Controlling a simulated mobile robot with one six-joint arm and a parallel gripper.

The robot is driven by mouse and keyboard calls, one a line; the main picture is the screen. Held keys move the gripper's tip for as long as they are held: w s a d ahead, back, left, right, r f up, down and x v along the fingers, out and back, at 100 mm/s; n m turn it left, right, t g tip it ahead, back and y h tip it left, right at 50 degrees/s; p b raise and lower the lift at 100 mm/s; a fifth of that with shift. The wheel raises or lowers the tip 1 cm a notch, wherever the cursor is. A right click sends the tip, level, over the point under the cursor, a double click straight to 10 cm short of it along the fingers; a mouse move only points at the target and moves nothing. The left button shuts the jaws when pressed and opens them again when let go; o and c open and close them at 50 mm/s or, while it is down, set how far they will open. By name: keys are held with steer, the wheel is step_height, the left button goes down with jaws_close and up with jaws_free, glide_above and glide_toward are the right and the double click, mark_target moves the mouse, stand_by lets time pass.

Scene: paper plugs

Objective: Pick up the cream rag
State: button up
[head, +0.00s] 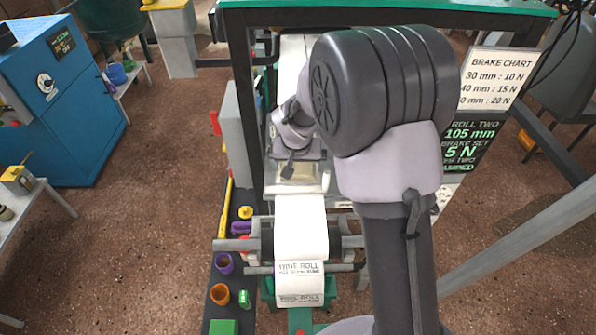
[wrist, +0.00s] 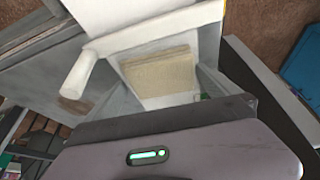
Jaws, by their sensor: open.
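The cream rag (wrist: 160,75) is a folded, beige, ribbed-looking piece of cloth lying on a pale surface in the wrist view. It also shows in the head view (head: 299,173), just below my gripper (head: 294,160). In the wrist view my gripper (wrist: 158,92) is open, with grey fingers on either side of the rag. The rag shows between them, and I cannot tell whether they touch it. My arm hides part of the machine around it in the head view.
A white roller (wrist: 82,72) crosses close beside the rag. A white paper roll (head: 301,225) hangs in front. Dark frame posts (head: 247,110) rise at the left. A black ledge (head: 232,270) holds coloured plugs and cups. A blue cabinet (head: 75,120) stands far left.

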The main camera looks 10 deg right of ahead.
mark_target(298, 167)
steer(key=c, duration=1.1)
step_height(298, 167, up, 18)
steer(key=p, duration=0.5)
steer(key=shift+p, duration=0.35)
